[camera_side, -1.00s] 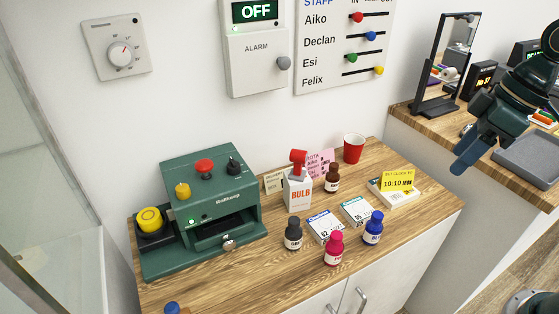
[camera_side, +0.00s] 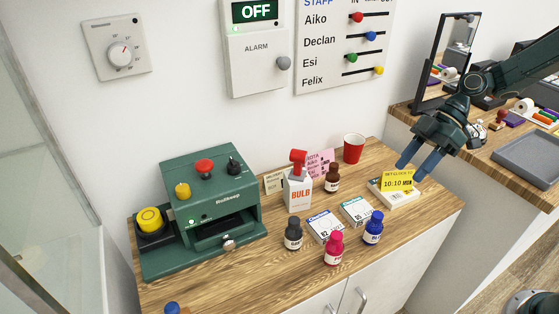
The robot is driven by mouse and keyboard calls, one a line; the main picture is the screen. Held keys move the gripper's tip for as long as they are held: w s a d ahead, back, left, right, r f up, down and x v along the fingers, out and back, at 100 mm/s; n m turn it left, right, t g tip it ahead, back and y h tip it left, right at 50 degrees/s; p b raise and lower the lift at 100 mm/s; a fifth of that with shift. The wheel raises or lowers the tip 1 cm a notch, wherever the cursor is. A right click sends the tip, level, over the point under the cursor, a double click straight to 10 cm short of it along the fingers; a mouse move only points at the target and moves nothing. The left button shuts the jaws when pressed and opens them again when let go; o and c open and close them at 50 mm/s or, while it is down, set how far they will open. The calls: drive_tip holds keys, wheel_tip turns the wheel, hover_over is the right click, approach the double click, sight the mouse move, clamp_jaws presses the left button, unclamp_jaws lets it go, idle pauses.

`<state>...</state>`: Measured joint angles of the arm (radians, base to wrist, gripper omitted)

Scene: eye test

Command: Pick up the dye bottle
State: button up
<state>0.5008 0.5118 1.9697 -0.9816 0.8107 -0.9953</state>
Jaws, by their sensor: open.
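Several small capped bottles with white labels stand upright on the wooden counter, and I cannot tell which one the task means. They are a dark grey bottle (camera_side: 293,236), a magenta bottle (camera_side: 333,250), a blue bottle (camera_side: 373,230) and a brown bottle (camera_side: 332,180). A blue cap (camera_side: 172,308) shows at the bottom edge of the view, its body cut off. My gripper (camera_side: 412,172) is open and empty, with its blue fingers pointing down near the yellow note, up and right of the bottles.
A green machine (camera_side: 210,190) stands at the left. A white BULB carton (camera_side: 297,192), two small boxes (camera_side: 325,227) (camera_side: 356,211), a red cup (camera_side: 354,149) and a white holder with a yellow note (camera_side: 397,181) stand around the bottles. The front right of the counter (camera_side: 425,215) is clear.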

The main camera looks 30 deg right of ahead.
sight(381, 215)
drive_tip(key=d+f+n+y, duration=0.4)
drive_tip(key=f+y, duration=0.1)
drive_tip(key=f, duration=0.5)
drive_tip(key=shift+w+d+y, duration=0.2)
drive_tip(key=shift+d+y, duration=0.1)
drive_tip(key=shift+d, duration=0.05)
drive_tip(key=shift+x, duration=4.35)
drive_tip(key=shift+a, duration=0.1)
drive_tip(key=shift+x, duration=2.5)
drive_tip(key=shift+w, duration=0.1)
drive_tip(key=shift+c, duration=0.2)
clamp_jaws()
